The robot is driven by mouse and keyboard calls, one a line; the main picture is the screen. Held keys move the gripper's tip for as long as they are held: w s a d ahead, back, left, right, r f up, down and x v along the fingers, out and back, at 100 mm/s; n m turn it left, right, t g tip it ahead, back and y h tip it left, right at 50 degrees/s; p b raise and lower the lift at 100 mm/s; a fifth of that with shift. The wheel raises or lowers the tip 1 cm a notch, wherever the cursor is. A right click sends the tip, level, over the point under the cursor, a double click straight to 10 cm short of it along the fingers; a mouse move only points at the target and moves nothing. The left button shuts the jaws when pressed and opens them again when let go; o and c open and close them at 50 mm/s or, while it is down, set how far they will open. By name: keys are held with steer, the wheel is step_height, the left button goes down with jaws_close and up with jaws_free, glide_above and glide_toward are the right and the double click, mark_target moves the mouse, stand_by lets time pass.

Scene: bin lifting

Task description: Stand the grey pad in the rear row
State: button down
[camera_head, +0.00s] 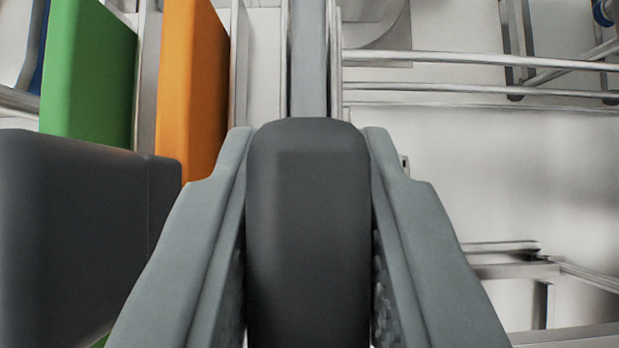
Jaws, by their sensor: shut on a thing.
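My gripper (308,165) is shut on a dark grey pad (308,240) in the middle of the view. One finger presses on each side of the pad. I see the pad edge-on, with its rounded end between the fingertips, and its lower part runs out of the picture. A metal rack (336,60) with thin rails lies beyond the fingertips. Whether the held pad touches the rack I cannot tell.
An orange pad (190,85) and a green pad (88,70) stand between rails at the upper left. Another dark grey pad (75,240) is close at the left. A grey upright strip (308,60) shows straight ahead.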

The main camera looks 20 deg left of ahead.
stand_by(0.3)
steer(key=c, duration=1.2)
jaws_free()
steer(key=shift+o, duration=0.2)
steer(key=v, duration=1.7)
steer(key=shift+s+d, duration=0.1)
steer(key=shift+s, duration=0.05)
